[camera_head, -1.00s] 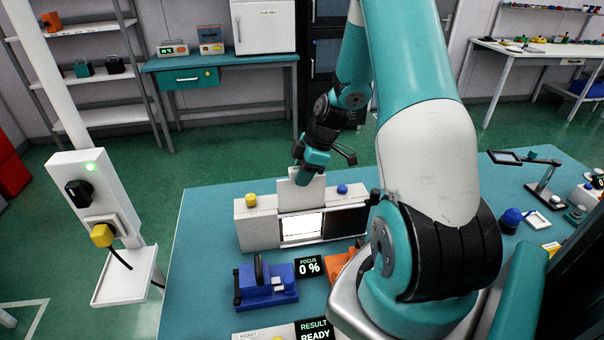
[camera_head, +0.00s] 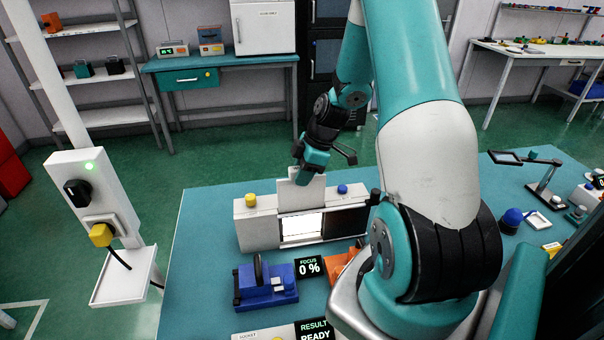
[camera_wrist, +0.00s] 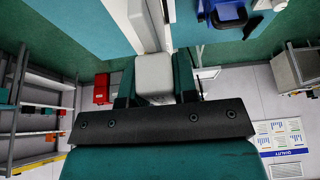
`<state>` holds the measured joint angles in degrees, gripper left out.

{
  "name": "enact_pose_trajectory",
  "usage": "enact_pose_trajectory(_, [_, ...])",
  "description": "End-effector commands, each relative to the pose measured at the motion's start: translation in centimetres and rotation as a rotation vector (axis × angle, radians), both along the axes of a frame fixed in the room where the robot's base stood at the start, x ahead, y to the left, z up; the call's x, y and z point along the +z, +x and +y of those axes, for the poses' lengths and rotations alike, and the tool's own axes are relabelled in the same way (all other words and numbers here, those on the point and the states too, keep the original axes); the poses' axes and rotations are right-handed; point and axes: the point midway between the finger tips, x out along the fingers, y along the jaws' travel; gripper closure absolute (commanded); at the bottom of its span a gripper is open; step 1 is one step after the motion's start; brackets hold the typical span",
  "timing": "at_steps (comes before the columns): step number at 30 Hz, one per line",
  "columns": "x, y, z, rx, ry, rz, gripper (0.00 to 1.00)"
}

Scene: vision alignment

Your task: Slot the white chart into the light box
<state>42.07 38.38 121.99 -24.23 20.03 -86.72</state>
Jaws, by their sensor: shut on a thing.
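My gripper (camera_head: 305,177) is above the box, shut on the chart's upper end. In the wrist view, my gripper's two teal fingers (camera_wrist: 155,86) close on a pale block (camera_wrist: 154,72), seemingly the chart's grip. The light box has a bright lit window (camera_head: 302,227) beside a dark one (camera_head: 346,222).
A yellow button (camera_head: 251,200) and a blue button (camera_head: 342,189) top the box. In front are a blue device (camera_head: 267,287), an orange device (camera_head: 346,269) and a display (camera_head: 310,268) reading 0 %. The table (camera_head: 205,230) is bare left of the box.

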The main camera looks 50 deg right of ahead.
Motion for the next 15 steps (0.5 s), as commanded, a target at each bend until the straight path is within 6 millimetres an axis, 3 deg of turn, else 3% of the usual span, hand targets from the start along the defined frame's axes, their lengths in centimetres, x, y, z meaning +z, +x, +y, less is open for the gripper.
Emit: enact_pose_trajectory(15, [-1.1,0.0,0.0,0.0,-0.001,-0.001,1.0])
